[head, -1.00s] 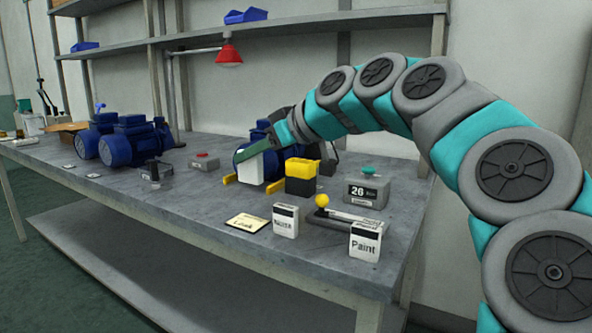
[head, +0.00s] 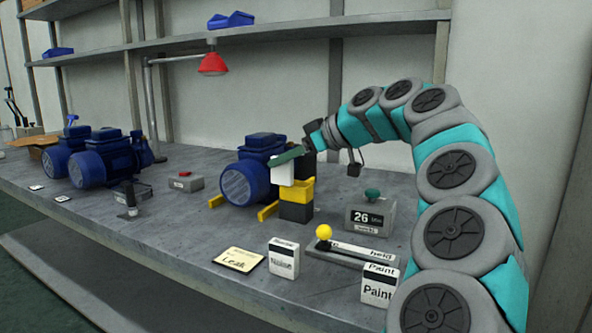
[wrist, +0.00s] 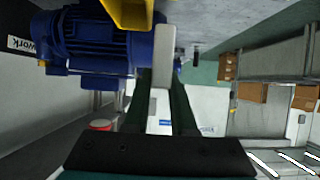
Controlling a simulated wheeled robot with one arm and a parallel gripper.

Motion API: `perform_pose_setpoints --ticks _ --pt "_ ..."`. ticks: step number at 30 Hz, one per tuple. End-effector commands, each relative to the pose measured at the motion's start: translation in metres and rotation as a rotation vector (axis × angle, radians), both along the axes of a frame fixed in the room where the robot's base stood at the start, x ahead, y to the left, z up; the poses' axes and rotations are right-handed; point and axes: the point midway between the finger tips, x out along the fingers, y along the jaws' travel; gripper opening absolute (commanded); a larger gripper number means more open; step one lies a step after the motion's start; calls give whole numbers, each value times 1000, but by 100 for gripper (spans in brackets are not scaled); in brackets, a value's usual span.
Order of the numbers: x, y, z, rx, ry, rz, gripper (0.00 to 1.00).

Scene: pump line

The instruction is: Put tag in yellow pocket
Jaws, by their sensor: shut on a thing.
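In the wrist view the tag (wrist: 161,65) shows as a pale upright strip between the two dark fingers (wrist: 160,105). The yellow pocket (head: 300,192) stands on a black block on the bench, right of the blue motor. The tag's lower edge meets the pocket's upper left side in the head view; I cannot tell whether it is in, behind or above it. Part of the yellow pocket (wrist: 128,12) shows at the top of the wrist view, left of the tag.
The blue motor (head: 248,180) is close on the left, with yellow brackets. In front lie a Leak card (head: 239,259), a Noise block (head: 284,259), a Paint block (head: 378,286) and a yellow-knobbed lever (head: 324,232). A counter box (head: 369,216) stands right. A red lamp (head: 212,63) hangs behind.

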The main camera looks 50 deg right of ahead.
Motion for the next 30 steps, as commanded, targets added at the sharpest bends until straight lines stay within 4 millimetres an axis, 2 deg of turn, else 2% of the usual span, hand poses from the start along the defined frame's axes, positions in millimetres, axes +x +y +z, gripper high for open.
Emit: perform_pose_setpoints --ticks 1,3,9,17,25,30 --pt "1 -11 -1 2 3 -5 0" --pt "0 -22 -1 0 1 -5 0" --pt "-1 -37 -4 0 3 0 0" --pt "-2 -38 -13 1 1 0 0" --pt "-3 -38 -37 1 0 0 0" --pt "-2 -39 -39 0 0 -1 0"
